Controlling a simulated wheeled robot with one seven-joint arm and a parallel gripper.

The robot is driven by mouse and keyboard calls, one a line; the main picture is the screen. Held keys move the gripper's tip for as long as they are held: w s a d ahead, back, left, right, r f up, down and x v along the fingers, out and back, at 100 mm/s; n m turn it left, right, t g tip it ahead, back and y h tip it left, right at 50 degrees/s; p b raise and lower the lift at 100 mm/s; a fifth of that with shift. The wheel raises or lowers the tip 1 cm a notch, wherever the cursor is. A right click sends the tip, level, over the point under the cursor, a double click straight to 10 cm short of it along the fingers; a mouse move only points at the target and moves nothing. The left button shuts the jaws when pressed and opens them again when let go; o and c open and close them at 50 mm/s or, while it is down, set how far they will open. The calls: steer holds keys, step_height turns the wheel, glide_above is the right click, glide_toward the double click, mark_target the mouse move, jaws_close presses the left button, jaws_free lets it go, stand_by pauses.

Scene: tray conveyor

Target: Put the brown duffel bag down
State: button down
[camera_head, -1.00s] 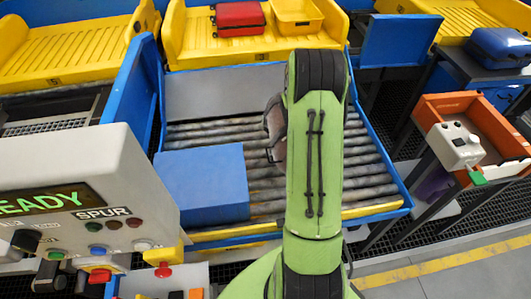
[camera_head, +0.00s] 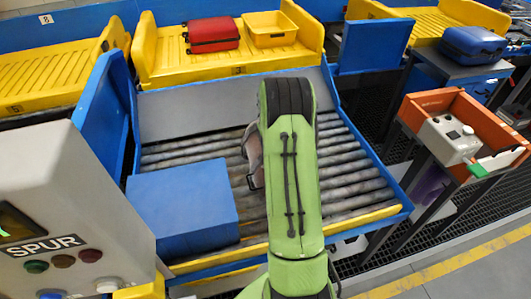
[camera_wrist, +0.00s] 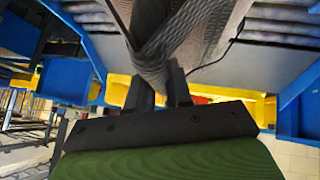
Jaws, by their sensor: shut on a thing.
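The brown duffel bag (camera_head: 254,158) shows in the head view as a small brownish part beside my green arm, over the roller bed (camera_head: 345,165). Most of it is hidden behind the arm. In the wrist view my gripper (camera_wrist: 160,86) is shut on the bag's grey woven strap (camera_wrist: 165,45). The bag's brownish body (camera_wrist: 215,35) shows at the top of that view, partly cut off. I cannot tell whether the bag touches the rollers. My gripper is hidden in the head view.
A blue box (camera_head: 183,207) occupies the bed's left front. Behind are a yellow tray with a red suitcase (camera_head: 212,35) and yellow bin (camera_head: 270,30). A grey SPUR control box (camera_head: 60,200) stands at left, an orange tray (camera_head: 470,110) at right. Rollers right of my arm look clear.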

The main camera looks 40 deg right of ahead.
step_height(320, 180, down, 4)
steer(key=shift+w+d+r, duration=0.1)
steer(key=shift+d+r, duration=0.05)
steer(key=shift+f, duration=1.75)
steer(key=c, duration=1)
jaws_free()
steer(key=shift+f, duration=0.2)
steer(key=shift+c, duration=0.2)
steer(key=shift+r, duration=0.1)
